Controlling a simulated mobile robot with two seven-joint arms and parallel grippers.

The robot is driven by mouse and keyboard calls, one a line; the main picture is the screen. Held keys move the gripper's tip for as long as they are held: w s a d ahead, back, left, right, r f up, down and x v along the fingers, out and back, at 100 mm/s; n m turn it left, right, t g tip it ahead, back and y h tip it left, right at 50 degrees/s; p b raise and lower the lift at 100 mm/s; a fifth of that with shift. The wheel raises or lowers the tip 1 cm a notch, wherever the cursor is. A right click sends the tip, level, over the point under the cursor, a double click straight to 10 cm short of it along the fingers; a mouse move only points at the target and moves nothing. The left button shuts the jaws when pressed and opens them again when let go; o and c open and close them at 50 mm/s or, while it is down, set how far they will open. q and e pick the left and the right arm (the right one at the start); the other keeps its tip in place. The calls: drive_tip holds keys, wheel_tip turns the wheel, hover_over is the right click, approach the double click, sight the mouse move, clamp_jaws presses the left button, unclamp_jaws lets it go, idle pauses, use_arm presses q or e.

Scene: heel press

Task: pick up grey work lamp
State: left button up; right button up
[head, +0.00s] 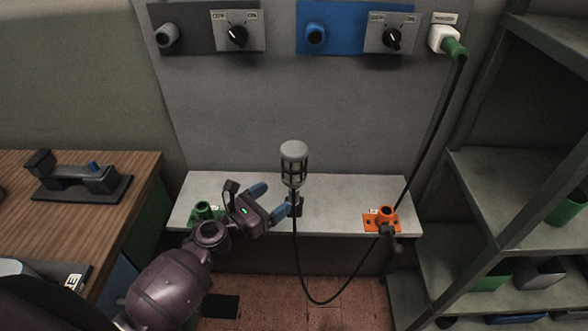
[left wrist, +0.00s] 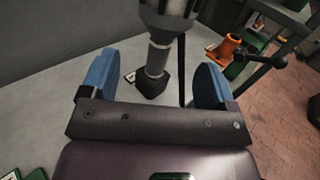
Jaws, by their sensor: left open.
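The grey work lamp (head: 294,166) stands upright at the middle of the light grey bench, its caged head on top. In the left wrist view its grey handle (left wrist: 158,60) rises from a dark foot, and its head runs out of the top of the picture. My left gripper (head: 270,200) is open just left of the lamp in the head view, its blue fingers pointing towards it. In the left wrist view the handle shows between the two fingers, and I see no contact. My right gripper is not in view.
A black cable (head: 320,301) loops from the lamp below the bench edge and up to a white socket (head: 441,38). An orange holder (head: 381,218) is right, a green one (head: 205,212) left beside my arm. A metal shelf (head: 500,190) stands right, a wooden table (head: 120,170) left.

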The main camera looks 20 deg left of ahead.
sight(290, 189)
use_arm(q)
drive_tip(key=x, duration=0.7)
drive_tip(key=shift+d+f+b, duration=0.1)
drive_tip(key=shift+f+b, duration=0.15)
drive_tip(key=shift+b, duration=0.1)
drive_tip(key=shift+w+d, duration=0.15)
drive_tip(key=shift+w, duration=0.05)
drive_tip(key=c, duration=0.6)
drive_tip(key=shift+w+r, duration=0.1)
drive_tip(key=shift+r, duration=0.05)
drive_tip(key=c, duration=0.9)
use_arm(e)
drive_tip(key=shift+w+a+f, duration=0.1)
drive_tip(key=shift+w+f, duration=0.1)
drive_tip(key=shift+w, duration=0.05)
